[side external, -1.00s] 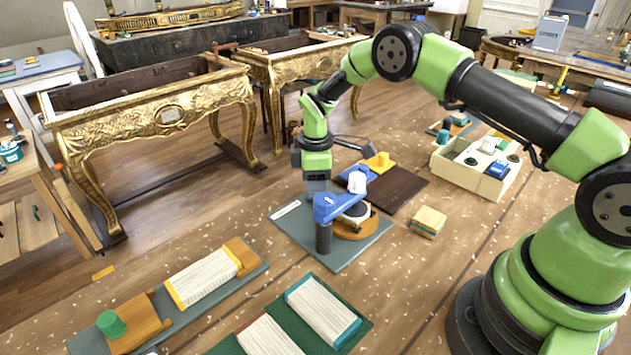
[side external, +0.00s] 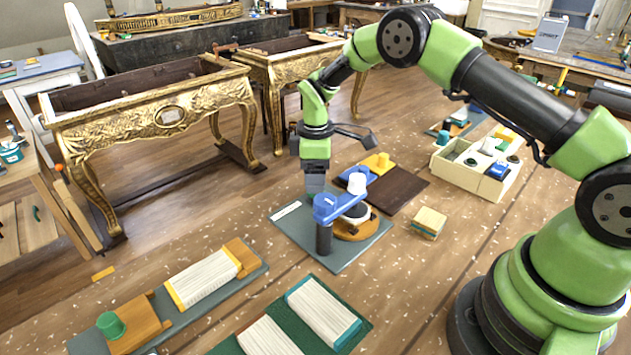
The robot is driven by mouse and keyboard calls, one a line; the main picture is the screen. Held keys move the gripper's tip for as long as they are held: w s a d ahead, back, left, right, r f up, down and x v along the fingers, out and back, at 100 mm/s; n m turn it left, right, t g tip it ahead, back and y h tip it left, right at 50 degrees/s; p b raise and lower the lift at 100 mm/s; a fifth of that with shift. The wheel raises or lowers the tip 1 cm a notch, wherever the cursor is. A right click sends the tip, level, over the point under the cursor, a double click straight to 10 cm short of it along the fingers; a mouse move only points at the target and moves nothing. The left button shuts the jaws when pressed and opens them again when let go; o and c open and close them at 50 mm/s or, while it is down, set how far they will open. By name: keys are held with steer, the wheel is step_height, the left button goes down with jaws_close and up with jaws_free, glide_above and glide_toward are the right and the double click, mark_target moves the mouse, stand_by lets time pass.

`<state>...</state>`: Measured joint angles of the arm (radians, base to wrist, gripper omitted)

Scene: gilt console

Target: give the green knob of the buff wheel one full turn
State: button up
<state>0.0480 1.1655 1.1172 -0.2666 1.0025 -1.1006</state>
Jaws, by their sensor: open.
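An orange-brown wooden disc (side external: 350,232) with a dark and white round piece on it sits on a grey-blue board (side external: 352,256). It may be the buff wheel. A blue arm (side external: 342,203) on a dark post (side external: 324,238) reaches over it, and a white cylinder (side external: 357,184) stands by the arm's far end. I make out no green knob on this disc. My gripper (side external: 315,188) points down just behind the blue arm's near end. It holds nothing visible; its fingertips are partly hidden.
A dark brown board (side external: 398,190) with a yellow piece (side external: 378,163) lies behind. A small wooden block (side external: 429,222) sits to the right, near a cream divided tray (side external: 470,176). Boards with white ribbed blocks (side external: 203,277) lie in front. Gilt tables (side external: 150,125) stand behind left.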

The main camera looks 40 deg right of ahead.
step_height(320, 180, up, 7)
steer(key=shift+r, duration=0.2)
steer(key=s+a+r+m+t, duration=0.1)
steer(key=s+r+m+t, duration=0.15)
steer(key=s+r, duration=0.4)
steer(key=s+a+r+m+t, duration=0.1)
steer(key=s+a+r+m, duration=0.15)
steer(key=r, duration=0.75)
steer(key=s+a+r+m+t+y, duration=0.1)
steer(key=s+m, duration=0.7)
steer(key=s, duration=1)
steer(key=r+t+y, duration=0.1)
steer(key=t, duration=0.1)
steer(key=shift+r+t, duration=0.15)
steer(key=shift+t, duration=0.2)
